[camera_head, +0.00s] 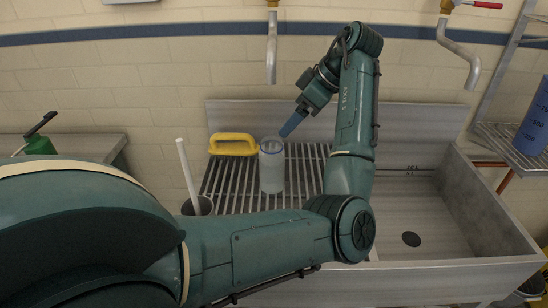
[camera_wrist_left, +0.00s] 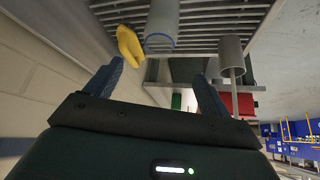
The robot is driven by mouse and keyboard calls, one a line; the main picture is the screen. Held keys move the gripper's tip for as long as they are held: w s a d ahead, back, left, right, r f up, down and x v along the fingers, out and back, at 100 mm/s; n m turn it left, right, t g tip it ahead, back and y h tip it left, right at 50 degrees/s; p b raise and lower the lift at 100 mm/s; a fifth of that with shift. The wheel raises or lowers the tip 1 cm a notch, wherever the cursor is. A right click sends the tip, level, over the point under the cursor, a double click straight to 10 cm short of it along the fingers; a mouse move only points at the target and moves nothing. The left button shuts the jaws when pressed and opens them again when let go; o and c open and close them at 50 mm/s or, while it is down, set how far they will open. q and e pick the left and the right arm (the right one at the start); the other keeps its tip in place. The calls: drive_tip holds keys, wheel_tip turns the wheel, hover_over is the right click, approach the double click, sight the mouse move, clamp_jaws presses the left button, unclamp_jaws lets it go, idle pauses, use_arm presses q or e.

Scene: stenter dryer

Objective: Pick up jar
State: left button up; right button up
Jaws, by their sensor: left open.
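A translucent, whitish jar (camera_head: 271,170) with a blue rim stands upright on the slatted metal drainboard (camera_head: 232,200). In the left wrist view the jar (camera_wrist_left: 162,20) is at the top middle, beyond my fingertips and partly cut off by the frame edge. My left gripper (camera_head: 286,130) is beside the jar's rim, at its upper right in the head view. The left wrist view shows its two blue fingers (camera_wrist_left: 158,70) spread apart with nothing between them. I cannot tell from the head view whether a finger touches the rim. My right gripper is not in view.
A yellow-handled object (camera_head: 233,144) lies behind the jar, close to its left. A metal faucet (camera_head: 272,50) hangs above. The sink basin (camera_head: 430,215) at right is empty. A blue measuring jug (camera_head: 535,120) stands on a wire shelf.

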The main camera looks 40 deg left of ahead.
sight(268, 148)
use_arm(q)
drive_tip(key=x, duration=0.7)
drive_tip(key=shift+s+a+f+p, duration=0.1)
drive_tip(key=shift+p, duration=0.25)
drive_tip(key=shift+p+x, duration=0.55)
drive_tip(key=shift+x, duration=2.3)
drive_tip(key=shift+a, duration=0.1)
drive_tip(key=shift+c, duration=0.5)
drive_tip(key=c, duration=1.5)
clamp_jaws()
